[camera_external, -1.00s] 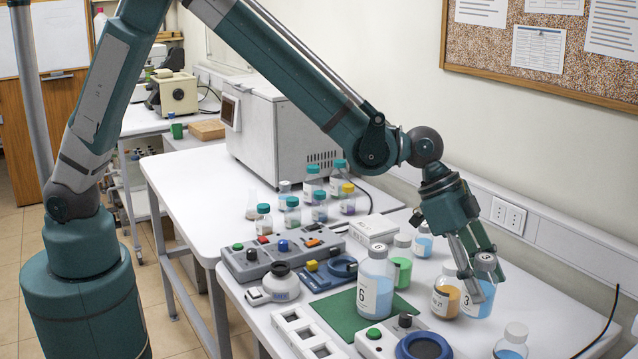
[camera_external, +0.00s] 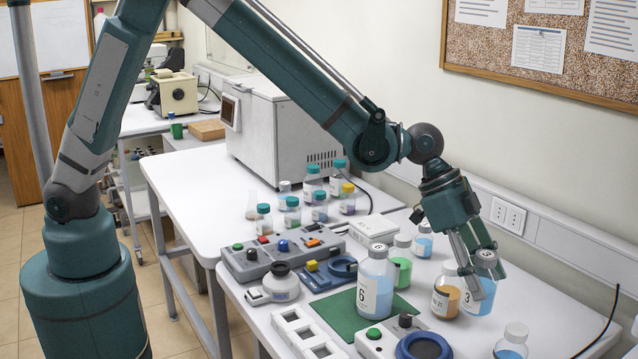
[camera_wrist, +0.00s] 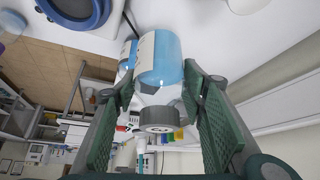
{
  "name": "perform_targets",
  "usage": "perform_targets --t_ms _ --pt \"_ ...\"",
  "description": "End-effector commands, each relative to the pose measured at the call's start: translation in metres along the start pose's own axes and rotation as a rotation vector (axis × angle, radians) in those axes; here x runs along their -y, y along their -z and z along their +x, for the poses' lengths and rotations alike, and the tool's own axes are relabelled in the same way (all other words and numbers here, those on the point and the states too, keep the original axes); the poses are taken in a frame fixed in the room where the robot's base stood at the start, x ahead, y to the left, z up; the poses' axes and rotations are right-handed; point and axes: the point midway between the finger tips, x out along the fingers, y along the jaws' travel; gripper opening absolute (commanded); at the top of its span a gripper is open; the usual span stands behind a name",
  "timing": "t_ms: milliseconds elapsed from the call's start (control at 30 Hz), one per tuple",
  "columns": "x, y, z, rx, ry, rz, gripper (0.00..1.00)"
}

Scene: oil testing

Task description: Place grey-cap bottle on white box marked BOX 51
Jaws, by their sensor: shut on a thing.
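A clear bottle with a grey cap, blue liquid and a label with a 3 (camera_external: 482,292) is at the right of the table. My gripper (camera_external: 480,264) points down over it and is shut around its neck and cap. In the wrist view the grey-cap bottle (camera_wrist: 160,70) lies between the two green finger pads of my gripper (camera_wrist: 155,115). I cannot tell whether its base touches the table. A flat white box (camera_external: 374,229) lies further back, left of my gripper; its small marking is not clearly readable. Its top is bare.
A brown-filled bottle (camera_external: 445,296) stands close left of the held bottle. A large bottle marked 6 (camera_external: 375,288), a green-filled bottle (camera_external: 402,264) and another blue one (camera_external: 422,243) stand between it and the box.

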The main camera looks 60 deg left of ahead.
Motion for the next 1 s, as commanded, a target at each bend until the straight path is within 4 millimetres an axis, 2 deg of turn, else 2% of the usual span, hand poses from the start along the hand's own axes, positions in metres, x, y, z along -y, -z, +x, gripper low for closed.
perform_targets --t_ms 267,767,1000 --pt "0.0 0.011 -0.017 0.0 0.0 0.0 0.21" --pt "0.0 0.057 -0.089 0.0 0.0 0.0 0.21" --pt "0.035 0.032 -0.1 0.008 0.006 -0.008 0.21"
